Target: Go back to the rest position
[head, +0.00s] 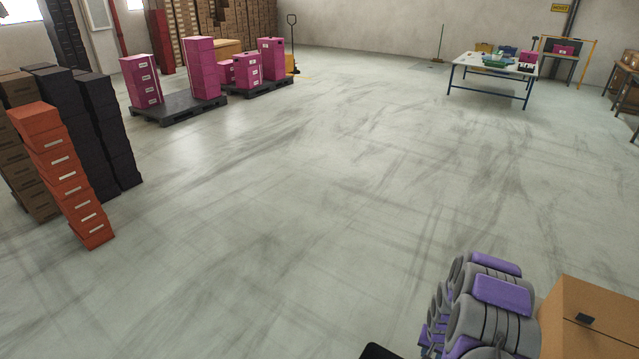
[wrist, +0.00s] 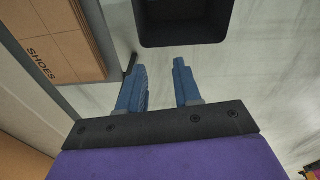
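My gripper (wrist: 160,67) shows in the wrist view with two blue fingers set apart. Pale grey floor shows between them, and nothing is held. In the head view, a grey and purple arm (head: 495,300), which is mine, is folded at the lower right. My fingers cannot be made out there.
A cardboard box (head: 590,320) is close beside my arm at the right. In the wrist view, a box marked SHOES (wrist: 55,40) lies left of the fingers, and a dark, rounded-corner thing (wrist: 185,30) is just beyond them. Orange boxes (head: 65,170) stand left. The middle floor is clear.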

